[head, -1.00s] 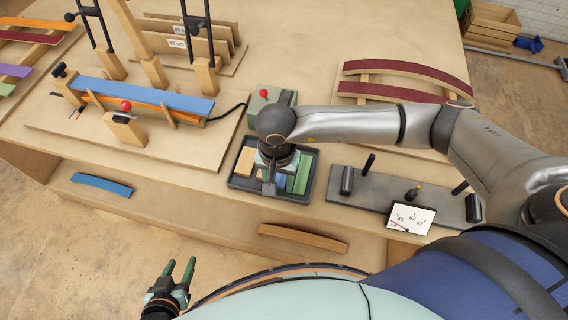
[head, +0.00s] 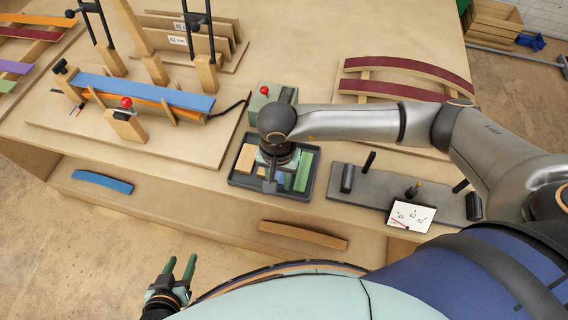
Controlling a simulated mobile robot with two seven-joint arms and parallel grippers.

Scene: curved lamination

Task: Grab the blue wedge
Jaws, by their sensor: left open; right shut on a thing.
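The dark tray (head: 235,183) holds wooden, blue and green wedges. The blue wedge (head: 280,179) shows only as a narrow strip beside the fingers of my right gripper (head: 270,187). The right gripper points down into the tray and is shut on the blue wedge, as far as the partly hidden view shows. The wedge still appears low, among the other pieces. A green wedge (head: 303,172) stands just to its right. My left gripper (head: 181,268) is open and empty, low in the view, off the front of the bench.
A clamping form (head: 150,100) with blue and orange strips stands left of the tray. A grey plate (head: 380,190) with posts and a dial card (head: 411,216) lies to the right. A red-button box (head: 270,94) sits behind. A blue strip (head: 102,182) and a wooden strip (head: 303,235) lie in front.

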